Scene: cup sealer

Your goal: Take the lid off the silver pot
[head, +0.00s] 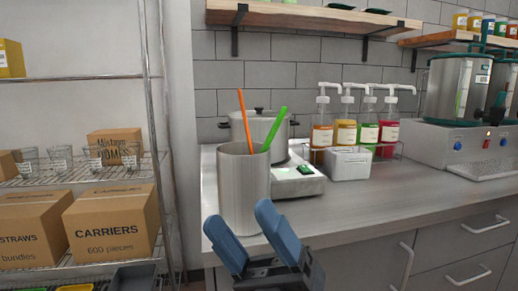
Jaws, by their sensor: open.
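The silver pot (239,130) stands on the counter toward the back, behind a tall metal canister. Its lid (260,115) is on it, with a dark knob (259,110) on top. Dark side handles show at its left and right. The canister hides the pot's lower left part. My gripper (241,226) has blue fingers spread apart. It is open and empty in front of the counter edge, nearer than the canister and below the pot in the picture.
The metal canister (243,190) holds an orange stick and a green stick. A scale-like device (297,180) sits beside it. Pump bottles (345,132) and a white box (350,163) stand right. A wooden shelf (310,17) hangs above. The counter's right front (410,190) is clear.

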